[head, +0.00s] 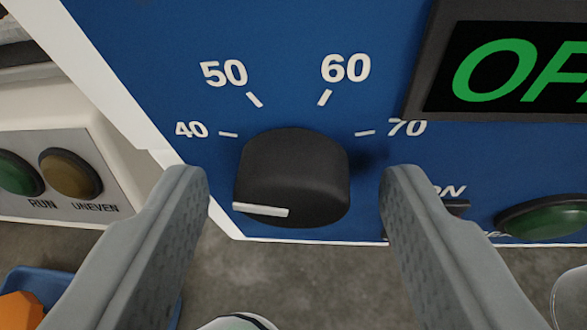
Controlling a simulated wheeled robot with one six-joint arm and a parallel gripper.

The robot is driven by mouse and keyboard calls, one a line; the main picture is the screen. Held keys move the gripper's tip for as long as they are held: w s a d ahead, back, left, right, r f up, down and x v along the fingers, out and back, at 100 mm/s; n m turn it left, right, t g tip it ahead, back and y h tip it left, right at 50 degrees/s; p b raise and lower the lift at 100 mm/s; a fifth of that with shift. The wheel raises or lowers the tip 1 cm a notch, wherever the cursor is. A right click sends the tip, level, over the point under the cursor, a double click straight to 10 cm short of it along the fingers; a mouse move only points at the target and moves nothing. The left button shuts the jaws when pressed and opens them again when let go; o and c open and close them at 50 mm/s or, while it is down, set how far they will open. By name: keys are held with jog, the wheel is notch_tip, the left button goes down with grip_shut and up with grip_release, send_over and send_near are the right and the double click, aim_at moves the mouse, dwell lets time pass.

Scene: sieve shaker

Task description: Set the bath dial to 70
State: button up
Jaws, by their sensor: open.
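The bath dial (290,178) is a black round knob on a blue panel (150,40). White marks around it read 40, 50, 60 and 70. The 70 mark (405,128) is at the dial's upper right. The white pointer line (260,210) on the knob's front face lies at its lower left, below the 40 mark (191,129). My gripper (293,185) is open, with one grey finger to the left of the dial and one to the right. A gap shows on both sides, and neither finger visibly touches the knob.
A display (515,70) with green letters, partly cut off, is at upper right. A green button (548,216) is at right. A grey plate (60,175) with buttons labelled RUN and UNEVEN is at left. A blue tray (40,285) with an orange object (20,310) is at lower left.

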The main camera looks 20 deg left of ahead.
jog(key=c, duration=1)
jog(key=shift+o, duration=0.2)
